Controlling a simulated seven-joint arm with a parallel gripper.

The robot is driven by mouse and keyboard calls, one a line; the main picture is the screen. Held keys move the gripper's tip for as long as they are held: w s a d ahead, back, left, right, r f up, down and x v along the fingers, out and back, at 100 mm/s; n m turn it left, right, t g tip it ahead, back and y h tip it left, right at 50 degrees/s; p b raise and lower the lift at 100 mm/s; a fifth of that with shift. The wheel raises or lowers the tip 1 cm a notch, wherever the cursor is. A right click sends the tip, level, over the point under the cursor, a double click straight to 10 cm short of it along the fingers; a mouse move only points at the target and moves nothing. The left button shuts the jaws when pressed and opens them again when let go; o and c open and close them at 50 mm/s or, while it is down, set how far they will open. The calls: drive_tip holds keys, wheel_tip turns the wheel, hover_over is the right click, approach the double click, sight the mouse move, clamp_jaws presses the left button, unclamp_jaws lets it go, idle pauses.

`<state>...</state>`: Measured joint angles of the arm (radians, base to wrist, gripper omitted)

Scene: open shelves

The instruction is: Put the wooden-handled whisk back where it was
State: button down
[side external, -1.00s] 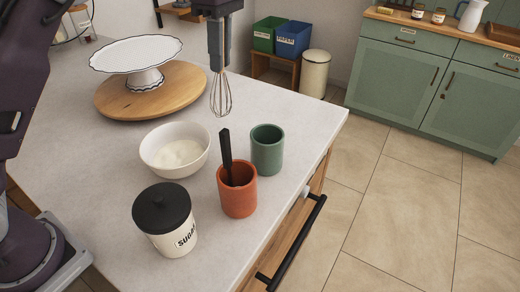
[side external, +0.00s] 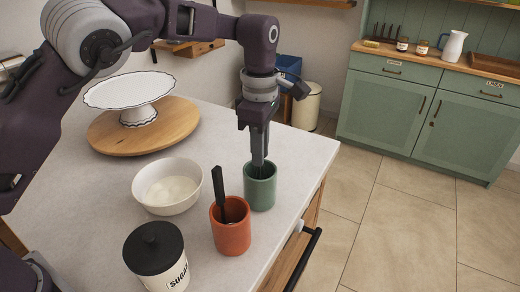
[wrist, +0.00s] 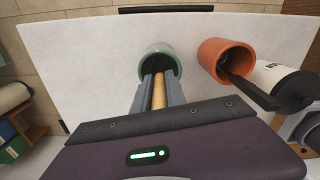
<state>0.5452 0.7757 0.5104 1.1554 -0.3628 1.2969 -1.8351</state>
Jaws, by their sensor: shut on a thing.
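The whisk's wooden handle (wrist: 158,93) shows between the fingers of my gripper (wrist: 158,88) in the wrist view. My gripper (side external: 259,163) is shut on it and points straight down over the green cup (side external: 261,190). The whisk's lower end is inside the green cup (wrist: 146,55); whether it touches the bottom is hidden. The orange cup (side external: 231,232) stands close in front and to the left, with a black-handled utensil (side external: 218,190) leaning in it. It also shows in the wrist view (wrist: 222,56).
A white bowl (side external: 168,190) with white contents and a sugar jar (side external: 157,262) stand to the left. A cake stand (side external: 130,90) sits on a round wooden board (side external: 100,133) behind. The counter's right edge is close to the green cup.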

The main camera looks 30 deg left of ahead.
drive_tip(key=shift+f, duration=0.1)
drive_tip(key=c, duration=1.4)
unclamp_jaws()
drive_tip(key=shift+o, duration=0.2)
wheel_tip(320, 180, up, 11)
drive_tip(key=shift+w+r, duration=0.1)
drive_tip(key=shift+r, duration=0.55)
